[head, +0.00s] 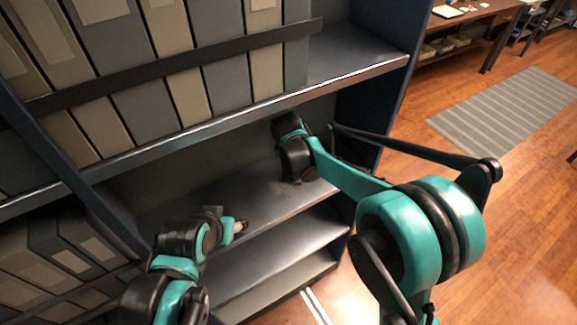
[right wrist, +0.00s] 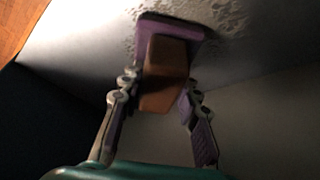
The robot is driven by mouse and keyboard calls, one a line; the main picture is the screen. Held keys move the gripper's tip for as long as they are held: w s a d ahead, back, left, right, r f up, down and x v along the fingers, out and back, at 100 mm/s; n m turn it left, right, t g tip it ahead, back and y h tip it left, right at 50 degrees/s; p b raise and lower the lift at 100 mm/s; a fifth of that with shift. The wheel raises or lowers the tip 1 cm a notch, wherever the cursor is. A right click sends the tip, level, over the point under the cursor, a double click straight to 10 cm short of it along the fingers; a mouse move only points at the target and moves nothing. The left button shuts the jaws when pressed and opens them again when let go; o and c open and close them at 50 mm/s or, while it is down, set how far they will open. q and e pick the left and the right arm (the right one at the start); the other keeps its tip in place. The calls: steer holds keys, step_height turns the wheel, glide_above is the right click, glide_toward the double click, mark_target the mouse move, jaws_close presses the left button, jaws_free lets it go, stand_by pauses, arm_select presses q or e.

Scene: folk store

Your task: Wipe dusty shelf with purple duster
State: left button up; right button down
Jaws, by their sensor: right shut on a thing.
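The purple duster (right wrist: 172,24) shows in the right wrist view, with a purple pad and an orange-brown block handle. My right gripper (right wrist: 158,86) is shut on this handle, one finger at each side. The pad lies at or against the pale shelf surface (right wrist: 75,45); exact contact is hard to tell. Whitish dust patches (right wrist: 228,14) show beside and beyond the pad. In the head view my right wrist reaches into the middle shelf (head: 262,197) and hides the duster. A faint dusty smudge lies near it. My left gripper (head: 238,227) hangs at the lower left before the shelves; its fingers are unclear.
Binders (head: 125,60) fill the upper shelf behind a dark bar (head: 180,67). More boxes (head: 75,245) stand at the lower left. An upright side panel (head: 372,95) bounds the shelf on the right. A striped rug (head: 510,110) lies on the open wooden floor.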

mark_target(284, 183)
steer(key=shift+w+d, duration=0.6)
steer(key=shift+d, duration=0.25)
steer(key=shift+w+d, duration=0.6)
steer(key=shift+d, duration=0.25)
steer(key=shift+s+d, duration=1)
steer(key=shift+s, duration=0.2)
steer(key=shift+s+a+f+b, duration=0.1)
steer(key=shift+s+a+b, duration=0.05)
steer(key=shift+s+a, duration=0.65)
steer(key=shift+s+a+f+b, duration=0.15)
steer(key=shift+s+a, duration=0.4)
steer(key=shift+a, duration=0.35)
steer(key=shift+s+a+r, duration=0.1)
steer(key=shift+s+a, duration=0.5)
steer(key=shift+a, duration=0.3)
steer(key=shift+s+a+r, duration=0.1)
steer(key=shift+s+a, duration=0.5)
steer(key=shift+a, duration=0.25)
steer(key=shift+s+a+r, duration=0.1)
steer(key=shift+s+a, duration=0.5)
steer(key=shift+a, duration=0.3)
steer(key=shift+s+a+f, duration=0.1)
steer(key=shift+s+a, duration=0.95)
steer(key=shift+a, duration=0.3)
steer(key=shift+w, duration=0.15)
